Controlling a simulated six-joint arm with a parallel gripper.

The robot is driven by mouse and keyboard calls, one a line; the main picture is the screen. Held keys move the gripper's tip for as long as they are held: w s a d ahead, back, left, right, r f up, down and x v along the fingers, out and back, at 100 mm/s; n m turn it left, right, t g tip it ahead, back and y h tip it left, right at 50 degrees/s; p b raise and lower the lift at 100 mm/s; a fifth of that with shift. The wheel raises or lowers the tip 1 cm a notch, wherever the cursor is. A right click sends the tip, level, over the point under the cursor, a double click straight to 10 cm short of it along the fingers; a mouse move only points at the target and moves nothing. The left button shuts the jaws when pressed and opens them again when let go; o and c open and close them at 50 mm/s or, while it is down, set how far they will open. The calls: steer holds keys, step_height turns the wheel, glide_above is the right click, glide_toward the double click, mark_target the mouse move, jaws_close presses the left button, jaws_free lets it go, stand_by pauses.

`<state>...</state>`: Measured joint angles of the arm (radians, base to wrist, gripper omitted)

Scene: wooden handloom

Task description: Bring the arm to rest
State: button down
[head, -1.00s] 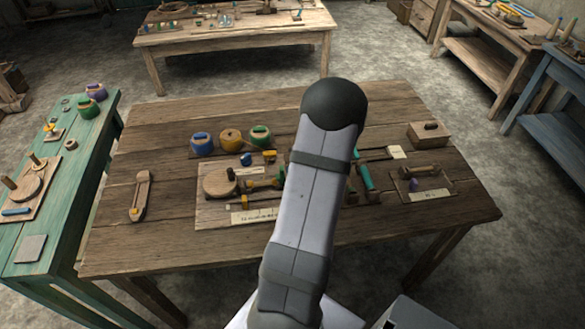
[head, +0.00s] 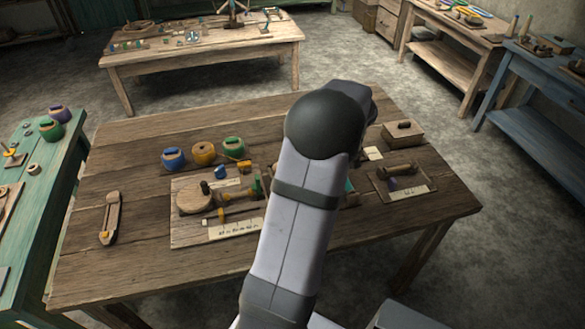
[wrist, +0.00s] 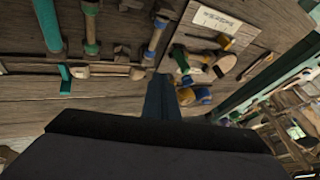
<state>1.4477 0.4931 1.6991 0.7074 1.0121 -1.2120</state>
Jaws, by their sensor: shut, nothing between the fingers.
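My arm rises through the middle of the head view, and its bent joint hides part of the wooden table (head: 150,265). My gripper is hidden behind the arm there. In the wrist view my gripper (wrist: 161,97) shows as a narrow dark shape, shut and empty. It appears apart from the tools on the table, though its exact height is unclear.
A board (head: 187,236) bears a round wooden disc (head: 192,201). Blue (head: 173,160), yellow (head: 204,154) and green (head: 234,148) pots stand behind it. A wooden shuttle (head: 110,219) lies left, a wooden box (head: 403,134) right. A green bench (head: 58,205) stands at left.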

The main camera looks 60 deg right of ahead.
steer(key=shift+s+r, duration=0.2)
steer(key=shift+r, duration=0.05)
steer(key=s+a+f+m+g, duration=0.1)
steer(key=s+a+f+m, duration=0.2)
steer(key=s+a+f+m+g+y, duration=0.1)
steer(key=s+a+f+m+g, duration=0.1)
steer(key=a+f+m, duration=0.1)
steer(key=s+a+f+m+g, duration=0.2)
steer(key=s+a+f+m, duration=0.1)
steer(key=a, duration=0.2)
steer(key=shift+s+a+f+m, duration=0.15)
steer(key=shift+s+f+m, duration=0.15)
steer(key=shift+s, duration=0.05)
steer(key=w+a+r+n+g+p, duration=0.15)
steer(key=w+a+n, duration=0.35)
steer(key=a, duration=0.6)
steer(key=w+a+r+n+h, duration=0.1)
steer(key=w+a+r+n, duration=0.2)
steer(key=a+n, duration=0.5)
steer(key=w+a+r+n+p, duration=0.15)
steer(key=w+a+n, duration=0.25)
steer(key=a, duration=0.9)
step_height(320, 180, down, 42)
steer(key=b, duration=4.3)
